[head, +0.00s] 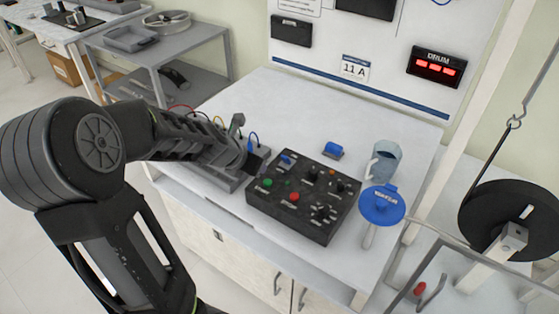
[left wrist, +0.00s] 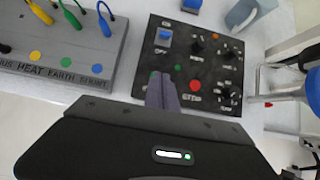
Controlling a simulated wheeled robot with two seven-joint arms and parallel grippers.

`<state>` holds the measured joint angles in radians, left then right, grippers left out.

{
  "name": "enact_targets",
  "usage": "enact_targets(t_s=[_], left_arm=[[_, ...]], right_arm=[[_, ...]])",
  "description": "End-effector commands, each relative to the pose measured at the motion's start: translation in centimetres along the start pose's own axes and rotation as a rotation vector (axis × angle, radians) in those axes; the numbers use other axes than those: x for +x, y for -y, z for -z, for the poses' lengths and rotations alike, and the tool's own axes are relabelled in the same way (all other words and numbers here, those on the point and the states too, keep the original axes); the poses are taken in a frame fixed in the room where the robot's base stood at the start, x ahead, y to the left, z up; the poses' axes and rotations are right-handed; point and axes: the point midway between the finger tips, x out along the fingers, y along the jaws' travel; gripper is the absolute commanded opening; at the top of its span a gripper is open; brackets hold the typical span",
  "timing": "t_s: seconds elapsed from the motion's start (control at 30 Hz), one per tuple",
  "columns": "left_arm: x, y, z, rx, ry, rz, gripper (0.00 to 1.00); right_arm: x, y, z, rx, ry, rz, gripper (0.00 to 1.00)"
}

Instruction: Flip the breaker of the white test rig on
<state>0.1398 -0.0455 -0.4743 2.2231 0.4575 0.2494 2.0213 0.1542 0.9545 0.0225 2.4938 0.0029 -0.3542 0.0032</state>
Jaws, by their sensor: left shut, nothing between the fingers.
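A black control box (head: 300,195) lies on the white bench top, with knobs, a green button, a red button and a small blue switch (head: 287,159) near its back left corner. My left gripper (head: 257,165) is at the box's left edge in the head view. In the left wrist view its shut, empty fingers (left wrist: 162,92) are over the box beside the green button, apart from the switch in the picture. Whether they touch the box is unclear.
A grey terminal block (left wrist: 60,55) with colored plugs stands left of the box. A panel with a red DRUM display (head: 436,67) stands behind.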

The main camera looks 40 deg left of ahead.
Motion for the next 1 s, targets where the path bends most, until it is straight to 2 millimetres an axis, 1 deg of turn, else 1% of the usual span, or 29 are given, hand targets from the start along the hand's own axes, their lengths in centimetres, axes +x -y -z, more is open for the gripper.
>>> enact_targets(t_s=[0.2,0.37,0.47,0.57,0.7,0.9,0.93,1.0], left_arm=[[0.1,0.0,0.0,0.003,0.000,0.000,0.00],[1.1,0.0,0.2,0.005,-0.001,-0.001,0.00],[2.4,0.0,0.3,0.006,-0.001,0.000,0.00],[4.1,0.0,0.4,0.006,-0.002,0.000,0.00],[7.0,0.0,0.5,0.006,-0.003,-0.001,0.00],[10.9,0.0,0.4,0.006,-0.002,0.000,0.00],[10.2,0.0,-0.9,0.008,0.001,-0.001,0.00],[10.3,0.1,-2.1,0.008,0.000,0.000,0.00]], right_arm=[[0.1,0.0,0.0,-0.001,0.000,0.000,0.36],[0.8,-0.2,0.1,-0.002,-0.002,0.002,0.36],[1.6,-0.5,0.2,-0.003,-0.004,0.004,0.36],[2.6,-0.8,0.2,-0.005,-0.006,0.006,0.36],[4.3,-1.4,0.3,-0.006,-0.007,0.007,0.36],[6.3,-2.2,0.4,-0.005,-0.009,0.007,0.36],[5.1,-1.8,0.3,-0.005,-0.009,0.007,0.36],[4.5,-1.5,0.3,-0.006,-0.009,0.007,0.36]])
